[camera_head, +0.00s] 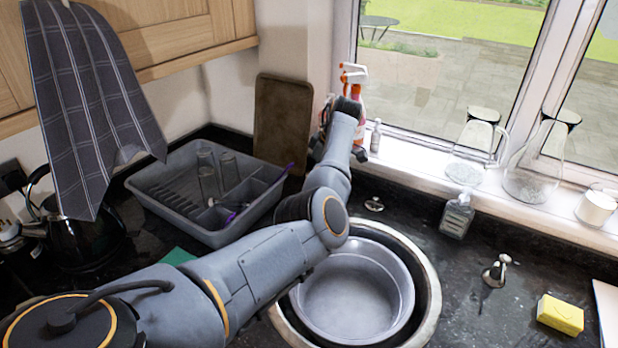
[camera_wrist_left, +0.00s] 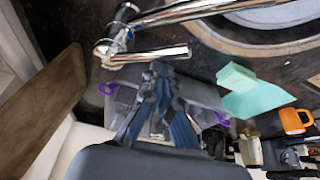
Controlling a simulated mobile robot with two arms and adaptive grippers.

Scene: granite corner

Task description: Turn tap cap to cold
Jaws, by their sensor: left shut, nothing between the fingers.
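The chrome tap (camera_wrist_left: 118,38) shows in the left wrist view, with its spout (camera_wrist_left: 195,11) reaching over the sink. Its slim lever cap (camera_wrist_left: 150,54) points to the right in that view. My left gripper (camera_wrist_left: 160,72) is shut and empty, its fingertips close below the lever. I cannot tell whether they touch it. In the head view my left arm reaches across the sink to the window side, and it hides most of the tap and the gripper. My right gripper is not in view.
A steel bowl (camera_head: 355,288) sits in the round sink. A grey dish rack (camera_head: 160,205) holds glasses left of my arm. A brown board (camera_head: 283,125) leans behind it. A spray bottle (camera_head: 353,78) and glass jugs (camera_head: 533,165) line the sill. A yellow sponge (camera_head: 560,314) lies right.

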